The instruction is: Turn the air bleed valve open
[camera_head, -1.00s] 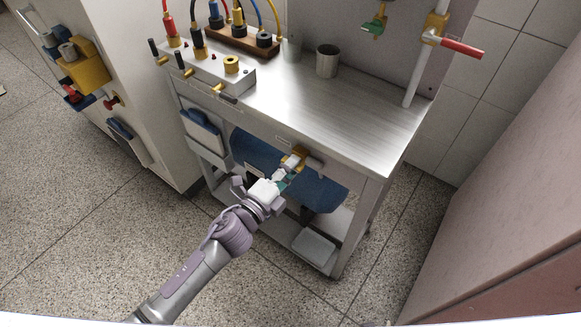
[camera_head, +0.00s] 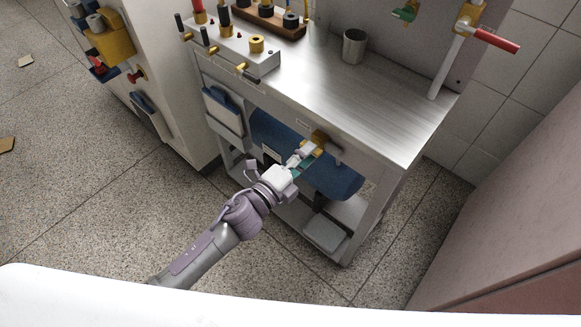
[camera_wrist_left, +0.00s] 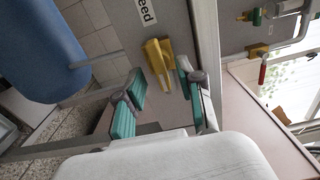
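The air bleed valve is a yellow handle (camera_head: 319,139) mounted under the front edge of the steel bench. In the left wrist view the yellow handle (camera_wrist_left: 158,58) sits beside a white label whose visible letters read "eed". My left gripper (camera_head: 304,154) reaches up to it from below left. In the left wrist view the teal fingers of my left gripper (camera_wrist_left: 161,72) are apart, with the handle between and just beyond their tips. I cannot tell whether a finger touches it. My right gripper is not in view.
A blue tank (camera_head: 340,180) hangs under the bench (camera_head: 385,115), close to my left gripper. A metal cup (camera_head: 354,46) and a box with gold fittings (camera_head: 240,55) stand on top. A red-handled pipe valve (camera_head: 490,38) is at the right. Speckled floor in front is open.

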